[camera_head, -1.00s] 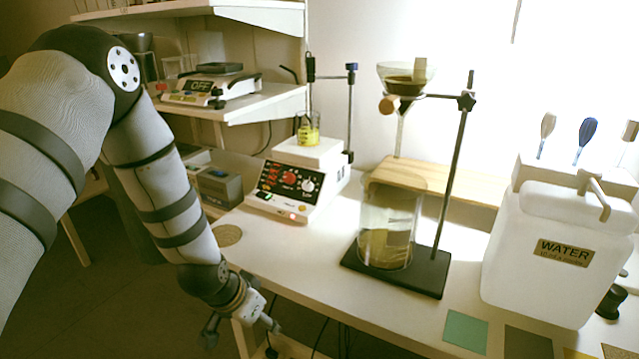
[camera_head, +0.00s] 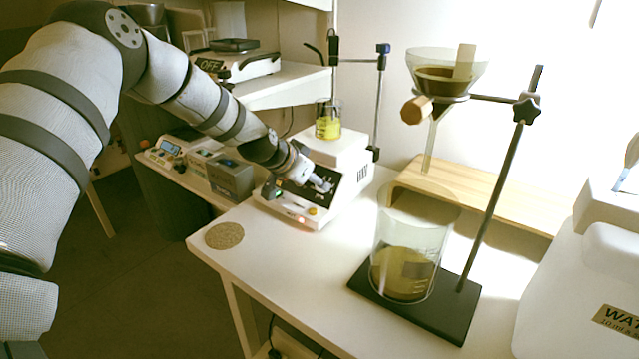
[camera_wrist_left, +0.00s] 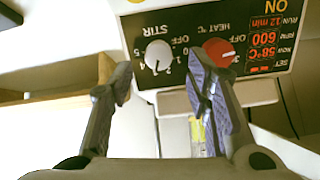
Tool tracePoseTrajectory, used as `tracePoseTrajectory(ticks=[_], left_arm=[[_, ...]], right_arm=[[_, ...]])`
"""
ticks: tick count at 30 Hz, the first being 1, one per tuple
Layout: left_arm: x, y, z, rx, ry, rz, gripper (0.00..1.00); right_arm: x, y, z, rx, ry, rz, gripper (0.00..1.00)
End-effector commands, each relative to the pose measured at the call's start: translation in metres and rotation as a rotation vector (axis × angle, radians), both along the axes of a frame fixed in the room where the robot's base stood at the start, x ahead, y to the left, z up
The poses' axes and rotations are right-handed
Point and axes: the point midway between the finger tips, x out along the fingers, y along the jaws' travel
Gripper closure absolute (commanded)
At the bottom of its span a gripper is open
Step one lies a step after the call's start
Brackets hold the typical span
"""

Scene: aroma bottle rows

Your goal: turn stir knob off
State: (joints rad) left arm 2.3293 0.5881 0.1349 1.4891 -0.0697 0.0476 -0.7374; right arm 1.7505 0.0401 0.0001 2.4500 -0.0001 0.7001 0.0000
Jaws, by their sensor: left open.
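The hotplate stirrer (camera_head: 345,152) stands on the white bench, its front panel partly hidden behind my left gripper (camera_head: 318,182). In the left wrist view the panel (camera_wrist_left: 185,22) appears upside down. The white stir knob (camera_wrist_left: 158,56) is beside the red heat knob (camera_wrist_left: 219,51), and the display (camera_wrist_left: 266,40) is lit with 600 RPM and 58 °C. My left gripper (camera_wrist_left: 164,84) is open, its two fingers spread in front of the panel. The stir knob shows between the fingertips, and the right finger lies near the red knob. I see no contact with either knob.
A beaker with yellow liquid (camera_head: 328,124) sits on the hotplate. To its right are a stand with a funnel (camera_head: 445,72) and a large beaker (camera_head: 408,262). A grey box (camera_head: 228,176) stands left. A cork mat (camera_head: 224,236) lies on clear bench.

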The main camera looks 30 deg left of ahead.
Motion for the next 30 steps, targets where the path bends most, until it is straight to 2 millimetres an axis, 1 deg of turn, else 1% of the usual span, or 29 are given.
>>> tracePoseTrajectory(ticks=[1,3,7,14,15,17,18,20,30], left_arm=[[0.004,0.0,-0.019,0.0,0.018,0.0,0.55],[0.011,-0.001,-0.025,0.0,0.018,-0.001,0.55],[0.017,-0.001,-0.028,0.0,0.013,-0.001,0.55],[0.018,-0.002,-0.024,-0.001,0.007,-0.001,0.55],[0.018,-0.002,-0.024,0.0,0.007,-0.001,0.65],[0.018,-0.001,-0.024,0.0,0.007,-0.001,0.78],[0.018,-0.001,-0.024,0.0,0.008,0.0,0.87],[0.018,-0.001,-0.024,0.0,0.008,0.0,1.0],[0.018,-0.001,-0.024,-0.025,0.01,0.02,1.0]], right_arm=[[-0.007,0.0,-0.006,0.0,0.025,0.0,0.6],[-0.011,0.0,-0.01,0.0,0.041,0.0,0.6],[-0.013,0.0,-0.012,0.0,0.049,0.0,0.6],[-0.012,0.0,-0.011,0.0,0.045,0.0,0.6],[-0.012,0.0,-0.011,0.0,0.044,0.0,0.6],[-0.012,0.0,-0.011,0.0,0.044,0.0,0.6],[-0.012,0.0,-0.011,0.0,0.044,0.0,0.6],[-0.012,0.0,-0.011,0.0,0.044,0.0,0.6],[-0.012,0.0,-0.011,0.0,0.044,0.0,0.6]])
